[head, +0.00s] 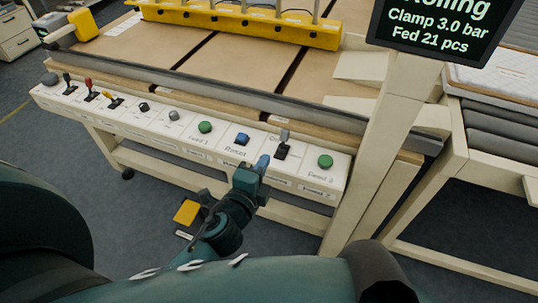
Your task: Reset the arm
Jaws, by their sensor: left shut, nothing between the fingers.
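My left gripper (262,162) is shut and empty, with its teal fingers over the front edge of the white control panel (220,147). Its tip is just below and right of the blue Reset button (242,139), apart from it in the picture. My left arm (222,232) reaches up to it from the bottom of the head view. A black lever switch (282,150) with a grey tip stands right of the gripper. Green buttons sit either side, Feed 1 (205,127) and Feed 2 (325,162). My right gripper is not in view.
Several levers and knobs line the panel's left end, including a red lever (90,92). A display (445,25) reads "Clamp 3.0 bar, Fed 21 pcs". A cream post (375,155) stands right of the panel. A yellow pedal (187,211) lies on the floor.

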